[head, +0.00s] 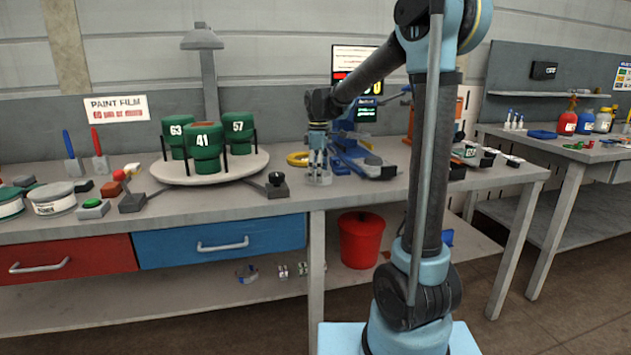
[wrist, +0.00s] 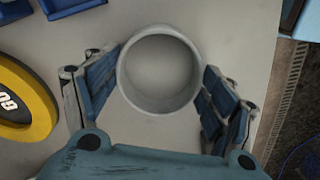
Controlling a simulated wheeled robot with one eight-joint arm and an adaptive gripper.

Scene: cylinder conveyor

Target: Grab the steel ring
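The steel ring (wrist: 160,112) shows in the wrist view as a pale grey, round, hollow piece standing on the bench top. My gripper (wrist: 160,85) is over it, with one blue padded finger on each side. The left finger is very close to the ring's wall, and a narrow gap shows at the right finger. In the head view my gripper (head: 318,165) points down at the bench near its front edge, and the ring (head: 319,180) shows low between the fingers, partly hidden by them.
A yellow tape roll (wrist: 30,95) lies left of the gripper in the wrist view. A blue vise-like tool (head: 352,160) stands to the right in the head view. A round turntable (head: 210,172) with green numbered containers stands to the left. The bench edge (wrist: 285,85) is close on the right.

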